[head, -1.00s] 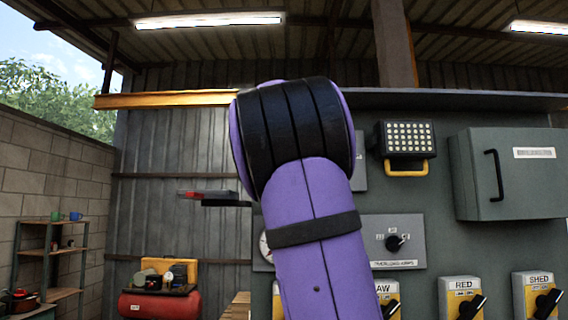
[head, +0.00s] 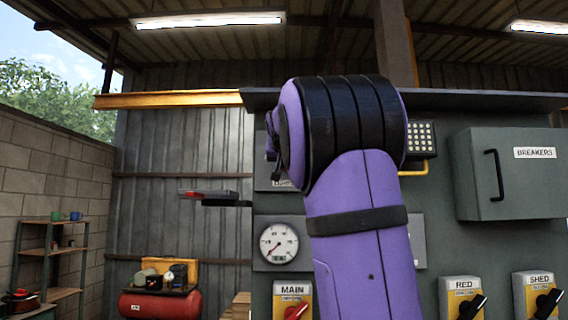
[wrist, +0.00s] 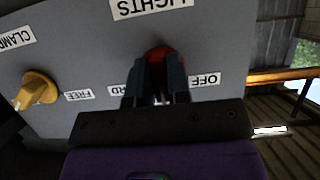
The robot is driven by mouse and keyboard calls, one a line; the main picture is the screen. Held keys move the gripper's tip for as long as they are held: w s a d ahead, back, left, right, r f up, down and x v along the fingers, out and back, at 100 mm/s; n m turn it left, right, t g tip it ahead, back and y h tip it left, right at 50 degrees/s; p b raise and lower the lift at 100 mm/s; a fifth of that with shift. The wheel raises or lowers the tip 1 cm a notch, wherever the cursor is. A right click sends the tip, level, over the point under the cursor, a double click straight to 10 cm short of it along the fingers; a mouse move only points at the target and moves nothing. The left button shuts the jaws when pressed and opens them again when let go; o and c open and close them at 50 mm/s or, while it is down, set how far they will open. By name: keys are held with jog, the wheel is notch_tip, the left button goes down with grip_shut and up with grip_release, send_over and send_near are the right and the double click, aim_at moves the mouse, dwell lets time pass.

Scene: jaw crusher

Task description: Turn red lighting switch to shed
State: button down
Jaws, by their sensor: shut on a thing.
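In the wrist view, the red lighting switch (wrist: 160,53) sits on a grey panel, under the "LIGHTS" label (wrist: 150,8), which reads upside down. My gripper (wrist: 162,72) is shut on the red switch, with one dark finger on each side of it. An "OFF" label (wrist: 206,80) is right of the fingers. A partly covered label ending in "RD" (wrist: 118,90) is left of them. No "SHED" label for this switch is visible. The switch's exact pointing direction is hidden by the fingers. In the head view my purple arm covers this spot.
A yellow knob (wrist: 37,92) with "FREE" and "CLAMP" labels is left in the wrist view. In the head view, the panel has a round gauge (head: 279,244), a "MAIN" switch (head: 292,300), "RED" (head: 463,298) and "SHED" (head: 540,296) switches, and a breaker box (head: 510,175).

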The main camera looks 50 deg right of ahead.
jog(key=c, duration=1.1)
grip_release()
jog(key=shift+v, duration=5.35)
